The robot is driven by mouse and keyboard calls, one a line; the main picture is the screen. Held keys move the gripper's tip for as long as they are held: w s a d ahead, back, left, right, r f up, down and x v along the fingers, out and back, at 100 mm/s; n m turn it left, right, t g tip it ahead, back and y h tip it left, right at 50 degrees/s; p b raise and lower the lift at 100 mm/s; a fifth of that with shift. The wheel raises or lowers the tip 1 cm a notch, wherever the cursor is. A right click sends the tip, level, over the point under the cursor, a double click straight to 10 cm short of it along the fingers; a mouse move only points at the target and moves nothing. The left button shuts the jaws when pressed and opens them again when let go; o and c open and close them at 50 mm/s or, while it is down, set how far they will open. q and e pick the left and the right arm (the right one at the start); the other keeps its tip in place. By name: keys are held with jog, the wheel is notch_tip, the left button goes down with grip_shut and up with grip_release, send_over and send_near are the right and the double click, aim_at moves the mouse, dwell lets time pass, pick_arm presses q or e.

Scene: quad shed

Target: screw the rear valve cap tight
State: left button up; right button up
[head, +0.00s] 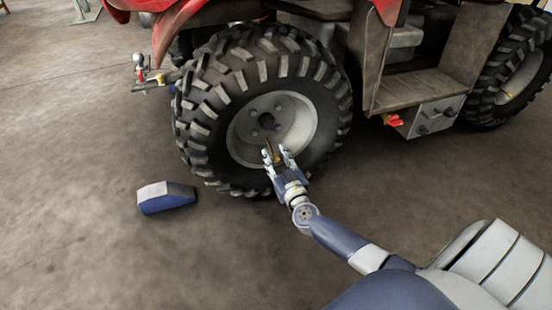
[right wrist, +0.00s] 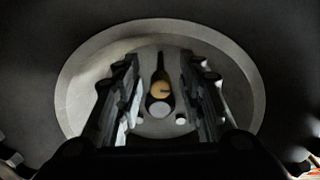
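The rear wheel (head: 265,110) of the red quad has a knobbly black tyre and a pale rim (head: 300,118). My right gripper (head: 273,152) is at the lower part of this rim, pointing into it. How far the cap is screwed on cannot be told. My left gripper is in neither view.
A blue and grey block (head: 166,197) lies on the floor left of the wheel. A tow ball hitch (head: 146,76) sticks out at the quad's left end. A footwell (head: 415,88) and another wheel (head: 515,75) are at the right. The floor in front is clear.

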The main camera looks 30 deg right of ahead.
grip_shut()
jog(key=shift+m, duration=0.3)
jog(key=m+p, duration=0.2)
jog(key=shift+r+m, duration=0.1)
jog(key=shift+m, duration=0.2)
jog(key=m+p, duration=0.1)
jog(key=m, duration=0.2)
jog(key=shift+m, duration=0.3)
jog(key=m, duration=1)
jog(key=shift+m, duration=0.3)
